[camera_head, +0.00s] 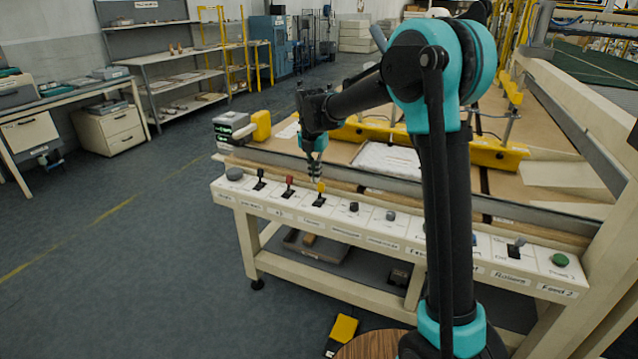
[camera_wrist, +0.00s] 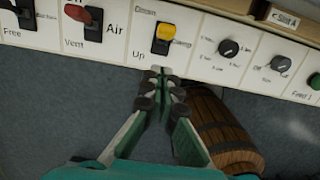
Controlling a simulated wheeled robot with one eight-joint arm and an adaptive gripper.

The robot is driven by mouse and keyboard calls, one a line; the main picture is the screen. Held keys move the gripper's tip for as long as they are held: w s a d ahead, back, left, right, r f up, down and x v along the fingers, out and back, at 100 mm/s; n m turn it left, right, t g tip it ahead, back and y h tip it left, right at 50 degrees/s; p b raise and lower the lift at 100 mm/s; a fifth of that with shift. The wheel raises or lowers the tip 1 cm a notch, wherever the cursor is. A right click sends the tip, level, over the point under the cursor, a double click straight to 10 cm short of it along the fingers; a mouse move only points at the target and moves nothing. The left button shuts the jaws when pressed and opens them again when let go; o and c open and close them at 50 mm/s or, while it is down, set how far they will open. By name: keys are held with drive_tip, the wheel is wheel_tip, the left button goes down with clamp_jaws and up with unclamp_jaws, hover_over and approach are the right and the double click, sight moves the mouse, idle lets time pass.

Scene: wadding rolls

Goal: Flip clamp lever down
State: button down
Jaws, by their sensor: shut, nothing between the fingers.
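The clamp lever (camera_head: 320,187) has a yellow knob on a black base and stands on the white control panel (camera_head: 372,226). In the wrist view the clamp lever (camera_wrist: 166,33) sits between a "Down" label above and an "Up" label below, with "Clamp" to its right. Its knob appears on the Down-label side of its base, but I cannot tell its exact tilt. My gripper (camera_head: 316,176) is over the panel, close to the lever. In the wrist view my gripper (camera_wrist: 162,73) has its fingertips together, empty, just below the lever's base in the picture. Contact is not visible.
A red lever (camera_wrist: 78,13) labelled Air/Vent stands left of the clamp lever. A dark knob (camera_wrist: 228,48) is to its right. A yellow clamp bar (camera_head: 490,154) lies on the table behind.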

wheel_tip(320, 180, up, 7)
drive_tip(key=shift+w, duration=0.25)
drive_tip(key=shift+d+f, duration=0.1)
drive_tip(key=s+d+f+m+t, duration=0.1)
drive_tip(key=s+d+f+m, duration=0.3)
drive_tip(key=s+d+m, duration=0.4)
drive_tip(key=s+d+f+m, duration=0.4)
drive_tip(key=s+d+m, duration=0.2)
drive_tip(key=d+m, duration=0.35)
drive_tip(key=s+d+f+m+t, duration=0.1)
drive_tip(key=s+d+f+m, duration=0.3)
drive_tip(key=s+m, duration=0.3)
drive_tip(key=s+d+f+m+t, duration=0.1)
drive_tip(key=s+d+f+m, duration=0.3)
drive_tip(key=s+m, duration=0.3)
drive_tip(key=s+f, duration=0.1)
drive_tip(key=s, duration=0.1)
drive_tip(key=shift+s+d+f, duration=0.3)
drive_tip(key=shift+s+d, duration=0.05)
drive_tip(key=shift+s, duration=0.05)
